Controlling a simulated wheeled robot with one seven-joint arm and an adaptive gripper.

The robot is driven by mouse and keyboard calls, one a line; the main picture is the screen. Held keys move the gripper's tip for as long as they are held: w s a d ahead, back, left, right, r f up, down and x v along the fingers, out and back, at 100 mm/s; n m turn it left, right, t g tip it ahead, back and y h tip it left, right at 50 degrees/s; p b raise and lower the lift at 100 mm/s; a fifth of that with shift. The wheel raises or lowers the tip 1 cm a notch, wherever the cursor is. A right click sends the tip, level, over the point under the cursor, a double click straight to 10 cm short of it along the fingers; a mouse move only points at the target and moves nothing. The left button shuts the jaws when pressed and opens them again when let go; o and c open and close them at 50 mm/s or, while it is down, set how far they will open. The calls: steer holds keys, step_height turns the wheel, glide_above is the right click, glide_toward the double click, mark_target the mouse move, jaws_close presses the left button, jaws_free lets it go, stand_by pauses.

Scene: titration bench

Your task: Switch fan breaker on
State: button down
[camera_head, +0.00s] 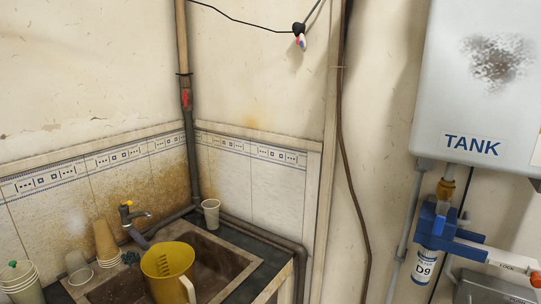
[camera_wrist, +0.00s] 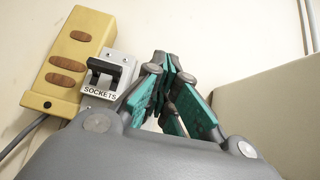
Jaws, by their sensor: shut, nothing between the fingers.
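In the wrist view, a small grey breaker box (camera_wrist: 118,66) with a black lever (camera_wrist: 103,72) is fixed to the cream wall. Its label reads "SOCKETS" (camera_wrist: 100,93). No breaker marked for a fan shows in either view. My gripper (camera_wrist: 166,62) is shut and empty, its green-padded fingers together just right of the SOCKETS breaker. I cannot tell whether the fingers touch the box. My gripper does not show in the head view.
A yellow socket strip (camera_wrist: 75,60) is left of the breaker, with a grey cable. A beige box (camera_wrist: 270,110) stands at right. The head view shows a sink (camera_head: 215,262) with a yellow jug (camera_head: 168,268), paper cups (camera_head: 211,213), and a white tank (camera_head: 475,90) with blue valve (camera_head: 432,222).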

steer(key=shift+w+d+f, duration=0.3)
steer(key=shift+d+f, duration=0.05)
steer(key=shift+d, duration=0.05)
steer(key=s+a+b, duration=0.3)
steer(key=s+b, duration=0.1)
steer(key=b, duration=0.1)
steer(key=shift+s+a, duration=0.4)
steer(key=shift+f, duration=0.2)
